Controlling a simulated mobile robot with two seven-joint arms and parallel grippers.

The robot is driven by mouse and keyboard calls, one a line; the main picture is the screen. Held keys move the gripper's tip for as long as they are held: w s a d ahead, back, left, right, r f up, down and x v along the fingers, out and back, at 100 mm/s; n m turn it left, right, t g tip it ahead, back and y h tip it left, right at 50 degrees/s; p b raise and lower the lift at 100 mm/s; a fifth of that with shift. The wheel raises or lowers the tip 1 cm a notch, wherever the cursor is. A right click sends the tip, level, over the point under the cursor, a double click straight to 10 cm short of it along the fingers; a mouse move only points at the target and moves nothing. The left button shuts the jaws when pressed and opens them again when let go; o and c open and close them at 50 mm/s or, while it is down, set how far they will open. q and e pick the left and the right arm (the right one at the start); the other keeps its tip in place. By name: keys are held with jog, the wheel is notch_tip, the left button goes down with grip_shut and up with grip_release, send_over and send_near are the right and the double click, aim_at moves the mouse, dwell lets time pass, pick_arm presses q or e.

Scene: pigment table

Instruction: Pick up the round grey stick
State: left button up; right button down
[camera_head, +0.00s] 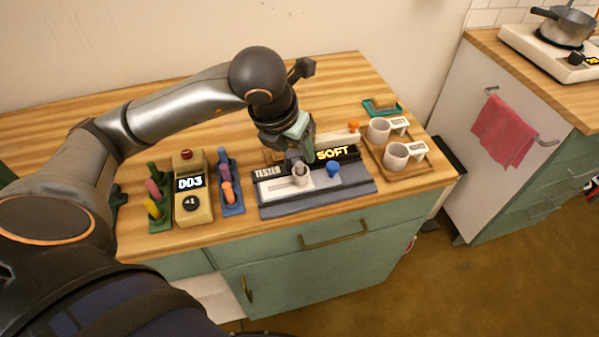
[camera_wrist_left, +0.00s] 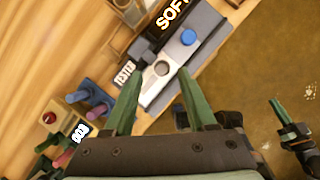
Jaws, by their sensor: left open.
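The round grey stick (camera_head: 301,173) stands upright in the pale strip of the grey tester (camera_head: 330,199), beside the "TESTED" label. In the left wrist view its round end (camera_wrist_left: 162,68) shows between my fingertips. My left gripper (camera_head: 300,156) is above the tester, pointing down. Its green fingers (camera_wrist_left: 159,76) are open and apart, with nothing held. I cannot tell from these views whether they reach down around the stick. A gripper that looks like my right one (camera_wrist_left: 285,118) shows at the right of the left wrist view; its opening is unclear.
A blue knob (camera_head: 333,169) is right of the stick on the tester. A blue rack (camera_head: 232,209) and a green rack (camera_head: 160,222) of coloured sticks flank a beige "003" device (camera_head: 193,210) at left. Two white cups (camera_head: 397,155) stand on a wooden tray at right.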

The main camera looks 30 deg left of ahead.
aim_at(300, 164)
pick_arm(q)
jog(key=x, duration=0.4)
jog(key=shift+s+f, duration=0.25)
jog(key=shift+f, duration=0.3)
grip_shut()
